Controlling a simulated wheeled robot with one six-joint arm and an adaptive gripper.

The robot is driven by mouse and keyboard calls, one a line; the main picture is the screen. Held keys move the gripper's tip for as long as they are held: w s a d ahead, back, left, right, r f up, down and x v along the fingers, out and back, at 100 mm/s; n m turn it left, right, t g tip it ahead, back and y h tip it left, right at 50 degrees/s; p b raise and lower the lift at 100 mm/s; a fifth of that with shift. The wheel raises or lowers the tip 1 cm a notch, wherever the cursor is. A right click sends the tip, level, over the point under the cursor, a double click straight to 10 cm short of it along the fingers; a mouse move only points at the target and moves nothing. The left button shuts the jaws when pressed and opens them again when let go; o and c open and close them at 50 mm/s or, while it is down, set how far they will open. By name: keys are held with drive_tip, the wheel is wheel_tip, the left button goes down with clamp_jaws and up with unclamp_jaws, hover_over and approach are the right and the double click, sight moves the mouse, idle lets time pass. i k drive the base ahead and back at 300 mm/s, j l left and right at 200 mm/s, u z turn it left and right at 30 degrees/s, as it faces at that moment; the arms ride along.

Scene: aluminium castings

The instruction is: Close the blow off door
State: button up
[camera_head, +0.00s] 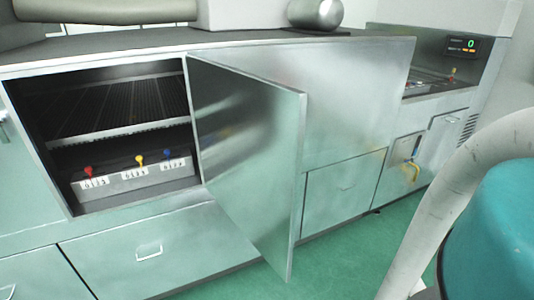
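A metal door (250,150), which looks like the blow off door, stands swung open. It is hinged at the right side of a dark cabinet opening (120,95) and juts out toward the camera over the floor. Inside the opening are a ribbed shelf (120,110) and a box (135,180) with red, yellow and blue knobs. My gripper is not in view.
Below are drawers with handles (149,252). A rounded metal object (316,13) sits on the counter. A pale curved tube (450,190) and a teal shape (500,230) fill the right foreground. Green floor (345,255) is clear beside the door.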

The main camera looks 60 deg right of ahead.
sight(249, 128)
drive_tip(key=l, duration=0.65)
drive_tip(key=k+l+u, duration=0.1)
drive_tip(key=l, duration=0.5)
drive_tip(key=k+l+u, duration=0.1)
drive_tip(key=l, duration=0.55)
drive_tip(key=k+l, duration=0.5)
drive_tip(key=k+l+z, duration=0.25)
drive_tip(key=k+j, duration=0.1)
drive_tip(key=k, duration=0.05)
